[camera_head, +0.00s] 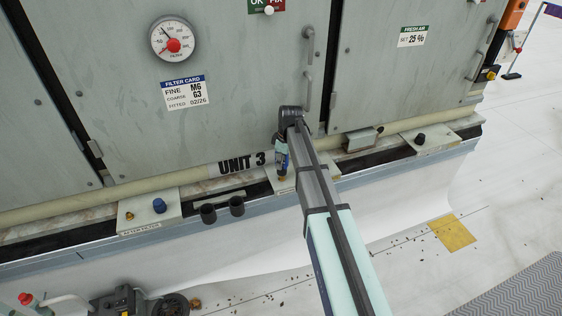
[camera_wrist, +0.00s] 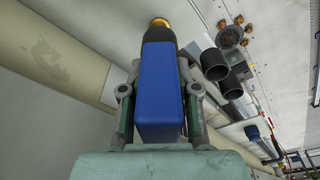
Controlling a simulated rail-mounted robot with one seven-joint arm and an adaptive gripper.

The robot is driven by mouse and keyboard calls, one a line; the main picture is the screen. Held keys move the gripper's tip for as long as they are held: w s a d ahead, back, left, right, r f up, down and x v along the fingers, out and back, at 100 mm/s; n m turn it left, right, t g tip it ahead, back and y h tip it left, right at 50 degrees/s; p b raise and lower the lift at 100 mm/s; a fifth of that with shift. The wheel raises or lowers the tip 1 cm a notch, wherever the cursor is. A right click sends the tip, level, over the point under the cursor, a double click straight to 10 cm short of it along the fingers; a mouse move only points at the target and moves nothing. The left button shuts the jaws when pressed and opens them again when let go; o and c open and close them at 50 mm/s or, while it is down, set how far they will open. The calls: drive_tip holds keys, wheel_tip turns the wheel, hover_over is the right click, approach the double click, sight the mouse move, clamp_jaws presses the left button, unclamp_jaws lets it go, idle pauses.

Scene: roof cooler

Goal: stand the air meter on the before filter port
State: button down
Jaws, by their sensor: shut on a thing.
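The air meter, a blue block with a black neck and a brass tip, fills the middle of the wrist view (camera_wrist: 160,88). My gripper (camera_wrist: 158,92) is shut on its blue body, one finger on each side. In the head view the air meter (camera_head: 281,158) hangs beside my arm's end, above a pale port plate (camera_head: 287,181) that my arm partly covers. I cannot tell whether they touch. Another port plate (camera_head: 135,217), with a blue cap (camera_head: 159,205) and a small brass fitting, sits at left.
Two dark cups (camera_head: 208,213) stick out from the ledge between the plates; they show in the wrist view (camera_wrist: 214,65). A third plate (camera_head: 440,138) with a dark cap lies right. The cabinet doors, with a round gauge (camera_head: 172,39) and handles (camera_head: 307,90), rise behind the ledge.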

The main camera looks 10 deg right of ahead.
drive_tip(key=shift+f+b, duration=0.4)
drive_tip(key=shift+f, duration=0.6)
idle(0.4)
drive_tip(key=shift+f, duration=0.65)
drive_tip(key=c, duration=0.8)
unclamp_jaws()
drive_tip(key=shift+o, duration=0.2)
drive_tip(key=shift+r, duration=0.1)
drive_tip(key=r, duration=0.3)
drive_tip(key=d+r, duration=0.1)
drive_tip(key=r, duration=0.3)
drive_tip(key=s+r, duration=0.1)
drive_tip(key=r, duration=0.3)
drive_tip(key=shift+d+r, duration=0.25)
drive_tip(key=shift+r, duration=0.1)
